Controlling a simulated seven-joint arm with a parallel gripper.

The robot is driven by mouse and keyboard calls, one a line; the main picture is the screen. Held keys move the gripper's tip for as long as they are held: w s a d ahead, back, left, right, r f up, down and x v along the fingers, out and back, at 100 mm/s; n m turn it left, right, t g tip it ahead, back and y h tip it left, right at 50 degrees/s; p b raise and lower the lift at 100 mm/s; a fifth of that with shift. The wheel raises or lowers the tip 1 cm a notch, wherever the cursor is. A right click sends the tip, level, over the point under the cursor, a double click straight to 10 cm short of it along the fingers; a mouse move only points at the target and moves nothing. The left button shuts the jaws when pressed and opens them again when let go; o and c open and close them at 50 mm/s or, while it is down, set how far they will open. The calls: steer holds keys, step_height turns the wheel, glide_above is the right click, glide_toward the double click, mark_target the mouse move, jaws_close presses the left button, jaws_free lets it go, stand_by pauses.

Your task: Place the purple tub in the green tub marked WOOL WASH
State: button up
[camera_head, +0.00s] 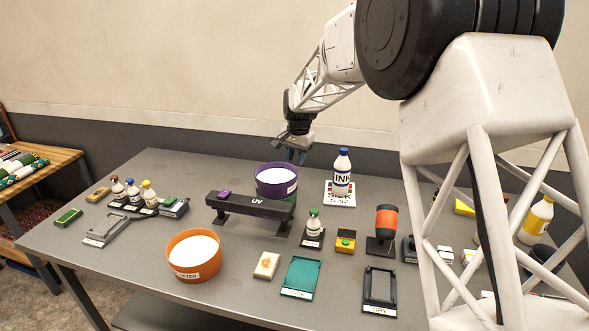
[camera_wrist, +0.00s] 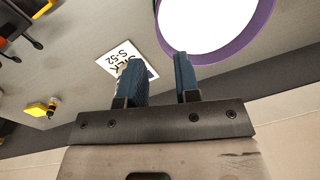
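The purple tub (camera_head: 268,188), with white contents and a pale label, stands upright behind a dark bench. A sliver of the green tub (camera_head: 291,202) shows directly below it. The bench hides most of the green tub, and I cannot read WOOL WASH or tell how deep the purple tub sits. My gripper (camera_head: 297,155) is just above and behind the purple tub's right rim. In the wrist view its two blue fingers (camera_wrist: 157,66) are apart with nothing held between them. The purple rim (camera_wrist: 222,50) shows beyond the right finger, which overlaps it in view.
The dark bench (camera_head: 250,204) carries a small purple block (camera_head: 224,193). An ink bottle (camera_head: 342,172) stands on a printed card to the right. An orange tub (camera_head: 193,255), a green-capped bottle (camera_head: 314,224) and an orange-headed tool (camera_head: 385,225) are nearer the front.

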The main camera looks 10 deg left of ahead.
steer(key=shift+d+r, duration=0.1)
steer(key=shift+r, duration=1.2)
steer(key=shift+d, duration=0.1)
steer(key=s+d+r+n+t, duration=0.1)
steer(key=s+d+r, duration=0.5)
steer(key=s+d, duration=0.5)
steer(key=s+d+r, duration=0.5)
steer(key=s+d, duration=0.4)
steer(key=d, duration=0.5)
steer(key=s+d+f, duration=0.2)
steer(key=s+d, duration=0.3)
steer(key=s, duration=0.5)
steer(key=s+d+f+n+t, duration=0.1)
steer(key=s+d, duration=0.4)
steer(key=s, duration=0.6)
steer(key=s+d+f+h, duration=0.1)
steer(key=s+d+f, duration=0.2)
steer(key=s, duration=0.7)
steer(key=shift+s+d+f, duration=0.15)
steer(key=shift+s+d, duration=0.25)
steer(key=shift+d, duration=0.8)
